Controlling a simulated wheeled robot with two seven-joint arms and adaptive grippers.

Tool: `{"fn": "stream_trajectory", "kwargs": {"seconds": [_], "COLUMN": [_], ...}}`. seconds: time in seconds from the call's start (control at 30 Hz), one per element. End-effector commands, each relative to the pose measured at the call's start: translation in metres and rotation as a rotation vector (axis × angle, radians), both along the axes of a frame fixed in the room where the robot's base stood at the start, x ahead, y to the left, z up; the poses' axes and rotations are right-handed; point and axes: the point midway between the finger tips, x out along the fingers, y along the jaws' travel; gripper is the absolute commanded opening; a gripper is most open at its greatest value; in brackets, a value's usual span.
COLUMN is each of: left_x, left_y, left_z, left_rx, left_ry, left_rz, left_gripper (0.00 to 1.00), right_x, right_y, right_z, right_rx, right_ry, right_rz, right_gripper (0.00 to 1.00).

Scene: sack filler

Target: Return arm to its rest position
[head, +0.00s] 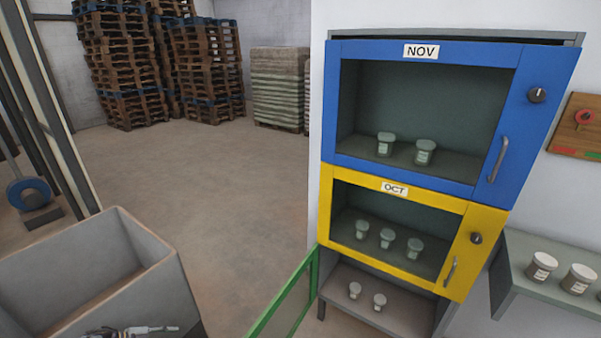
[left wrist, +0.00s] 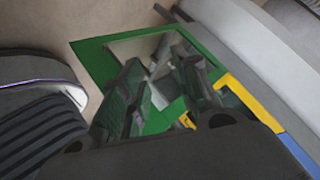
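My left gripper (head: 165,329) shows only in part at the bottom edge of the head view, in front of the grey bin. In the left wrist view its two dark fingers (left wrist: 162,92) stand apart with nothing visible between them. Beyond them is the open green door (left wrist: 92,55), which also shows in the head view (head: 285,297); I see no clear contact between them. My right gripper is in neither view.
The cabinet has a closed blue NOV door (head: 435,180) and a closed yellow OCT door (head: 400,268). A grey bin (head: 150,235) is at left, a shelf with jars (head: 520,275) at right. The middle floor is clear.

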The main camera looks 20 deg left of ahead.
Motion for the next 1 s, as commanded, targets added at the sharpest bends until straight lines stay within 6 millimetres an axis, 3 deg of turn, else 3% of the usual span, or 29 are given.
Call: {"fn": "stream_trajectory", "kwargs": {"seconds": [0.3, 0.6, 0.83, 1.0], "left_x": [0.014, 0.009, -0.010, -0.035], "left_y": [0.057, 0.095, 0.109, 0.104], "left_z": [-0.022, -0.049, -0.080, -0.111], "left_rx": [0.223, 0.388, 0.482, 0.523], "left_ry": [0.017, 0.076, 0.161, 0.251], "left_rz": [0.194, 0.389, 0.544, 0.658], "left_gripper": [0.31, 0.31, 0.31, 0.31], "right_x": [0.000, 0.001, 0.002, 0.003], "right_y": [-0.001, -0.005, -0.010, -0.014], "right_z": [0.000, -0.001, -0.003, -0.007], "right_rx": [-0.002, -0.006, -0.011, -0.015], "right_ry": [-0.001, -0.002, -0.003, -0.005], "right_rz": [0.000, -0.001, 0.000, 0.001], "right_gripper": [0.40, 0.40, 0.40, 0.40]}}
